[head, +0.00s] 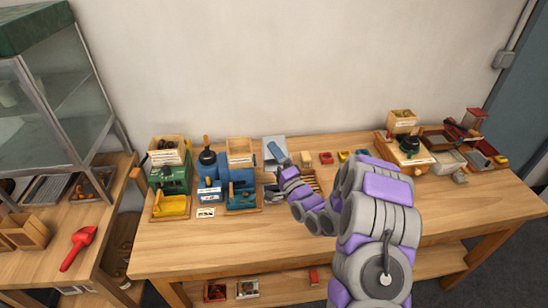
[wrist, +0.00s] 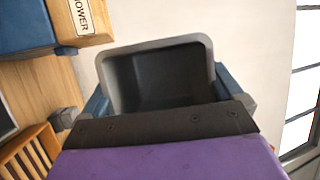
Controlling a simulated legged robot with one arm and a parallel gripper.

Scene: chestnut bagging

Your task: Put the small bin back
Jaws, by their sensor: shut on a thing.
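My gripper (wrist: 160,90) is shut on the small bin (wrist: 158,46), with a blue finger at each side of it. The bin has a pale grey rim and a dark interior that looks empty in the wrist view. Its lower part is hidden behind the dark plate of my gripper. In the head view my gripper (head: 277,163) is over the middle of the long wooden table (head: 205,238), near its back. A pale grey-blue shape there may be the bin, but my gripper partly covers it.
To the left stand a blue machine (head: 243,188) with a wooden hopper (head: 240,150) and a green machine (head: 172,180). A slatted wooden tray (wrist: 28,153) lies close by. More devices (head: 408,150) stand at the right. The table's front is clear. A red scoop (head: 78,247) lies on the left table.

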